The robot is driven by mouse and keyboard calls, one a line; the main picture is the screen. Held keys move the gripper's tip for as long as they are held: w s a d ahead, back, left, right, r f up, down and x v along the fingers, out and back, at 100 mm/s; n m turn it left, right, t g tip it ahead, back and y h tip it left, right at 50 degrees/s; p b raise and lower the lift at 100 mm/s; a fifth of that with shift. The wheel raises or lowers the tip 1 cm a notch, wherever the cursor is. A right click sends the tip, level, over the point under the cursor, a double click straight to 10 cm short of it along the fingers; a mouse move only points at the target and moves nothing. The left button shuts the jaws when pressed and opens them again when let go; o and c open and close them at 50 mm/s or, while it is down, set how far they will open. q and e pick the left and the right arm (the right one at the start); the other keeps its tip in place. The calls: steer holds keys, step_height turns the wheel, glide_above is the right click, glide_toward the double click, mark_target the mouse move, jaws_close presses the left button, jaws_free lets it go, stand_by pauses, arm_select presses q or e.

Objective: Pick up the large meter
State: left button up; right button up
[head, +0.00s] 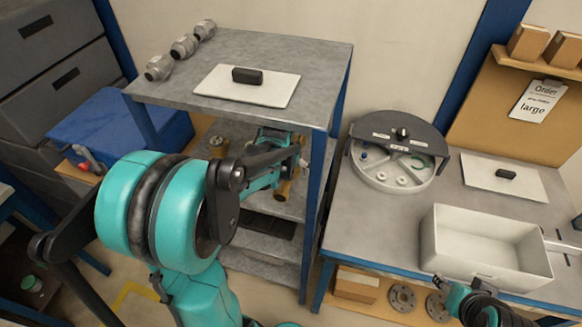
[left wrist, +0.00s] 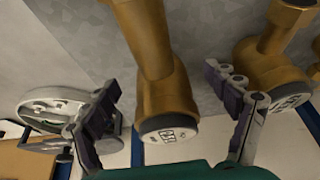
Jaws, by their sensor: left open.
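In the left wrist view, a brass meter (left wrist: 165,95) with a pale display face stands between the two spread fingers of my left gripper (left wrist: 168,115). The fingers are open, one on each side, and I see no clear contact. A second brass meter (left wrist: 278,70) is to the right, partly behind the right finger. In the head view my left gripper (head: 285,155) reaches into the shelf under the top board, mostly hidden by my arm. A bit of brass meter (head: 285,190) shows below it. Which meter is larger is hard to tell.
The grey shelf unit (head: 300,50) has a top board close above my left gripper and a blue post (head: 315,175) to its right. A white box (head: 485,250) and round tray (head: 395,178) stand on the right table. The order card (head: 537,98) reads "large".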

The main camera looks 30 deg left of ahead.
arm_select(q)
steer(key=w, duration=0.3)
steer(key=shift+a+f+b, duration=0.3)
steer(key=shift+a+f, duration=0.05)
steer(key=shift+f, duration=0.35)
steer(key=shift+s+r, duration=0.1)
steer(key=shift+c, duration=0.4)
jaws_close()
steer(key=shift+r, duration=0.2)
